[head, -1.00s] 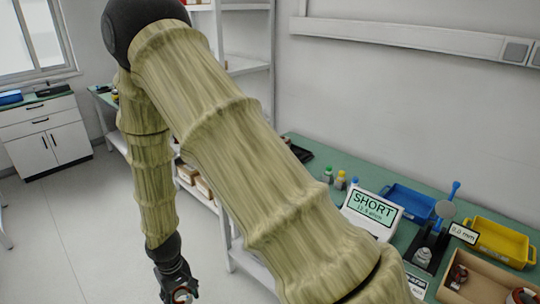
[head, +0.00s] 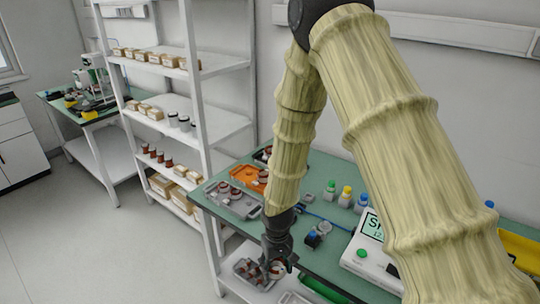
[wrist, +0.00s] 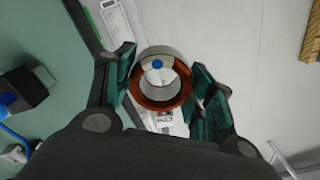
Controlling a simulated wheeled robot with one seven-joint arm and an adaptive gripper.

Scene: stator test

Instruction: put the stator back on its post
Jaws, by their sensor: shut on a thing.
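The stator is a short ring, grey outside with a copper-brown band, and shows in the wrist view (wrist: 162,99). My gripper (wrist: 163,88) is shut on it, one green-padded finger on each side. In the head view my gripper (head: 278,266) points down near the front edge of the green bench, with the stator (head: 277,271) between its fingers. A pale part with a blue dot (wrist: 157,64) shows through the ring; I cannot tell whether it is a post. No post can be made out for certain.
A grey tray with copper-coloured parts (head: 244,268) lies beside and below my gripper. On the green bench (head: 325,236) stand small bottles (head: 346,196), a meter (head: 366,257) and an orange tray (head: 247,174). White shelves (head: 199,100) stand behind to the left.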

